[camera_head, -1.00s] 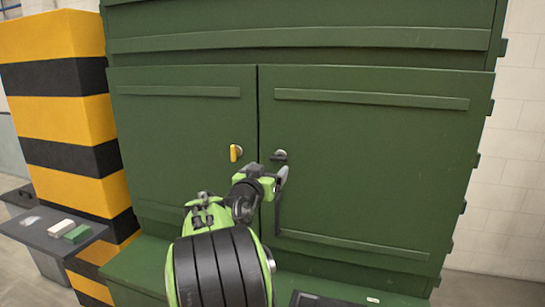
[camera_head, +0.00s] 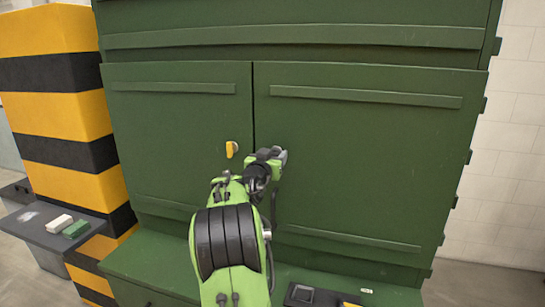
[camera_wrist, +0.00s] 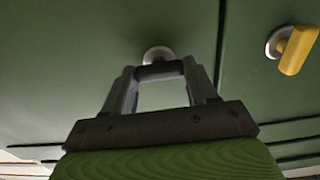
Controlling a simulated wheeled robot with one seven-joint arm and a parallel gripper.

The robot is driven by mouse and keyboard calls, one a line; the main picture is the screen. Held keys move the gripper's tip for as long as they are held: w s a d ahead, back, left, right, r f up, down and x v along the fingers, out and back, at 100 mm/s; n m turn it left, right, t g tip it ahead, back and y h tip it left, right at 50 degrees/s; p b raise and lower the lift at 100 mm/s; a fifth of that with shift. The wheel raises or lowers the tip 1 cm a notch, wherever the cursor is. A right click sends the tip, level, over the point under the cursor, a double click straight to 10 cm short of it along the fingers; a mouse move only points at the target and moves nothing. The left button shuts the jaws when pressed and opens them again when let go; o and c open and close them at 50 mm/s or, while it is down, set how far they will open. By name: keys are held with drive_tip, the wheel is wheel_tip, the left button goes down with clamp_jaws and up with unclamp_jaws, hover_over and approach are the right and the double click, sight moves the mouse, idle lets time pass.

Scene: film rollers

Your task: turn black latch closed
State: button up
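The black latch (camera_wrist: 162,70) is a dark bar in front of a round metal plate on the green cabinet door. In the wrist view it lies level between my two fingertips. My gripper (camera_wrist: 160,76) has its fingers spread, one at each end of the bar. I cannot tell whether they touch it. In the head view my gripper (camera_head: 279,158) is at the door, just right of the door gap, and hides the black latch. A yellow latch (camera_head: 231,149) on the left door points down; it also shows in the wrist view (camera_wrist: 298,50).
The green cabinet (camera_head: 360,170) fills the middle, with a ledge along its bottom. A yellow and black striped pillar (camera_head: 65,115) stands at left. A grey shelf (camera_head: 40,235) there holds a white block and a green block.

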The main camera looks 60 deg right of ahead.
drive_tip(key=shift+c, duration=1.3)
drive_tip(key=shift+f+m+b, duration=0.1)
drive_tip(key=shift+m+b, duration=0.2)
drive_tip(key=shift+b, duration=0.2)
drive_tip(key=m+b, duration=0.6)
drive_tip(key=m, duration=0.2)
drive_tip(key=m+b, duration=0.6)
drive_tip(key=m, duration=0.2)
drive_tip(key=shift+s+f+b, duration=0.15)
drive_tip(key=shift+s+b, duration=0.05)
drive_tip(key=shift+b, duration=0.2)
drive_tip(key=shift+m, duration=0.4)
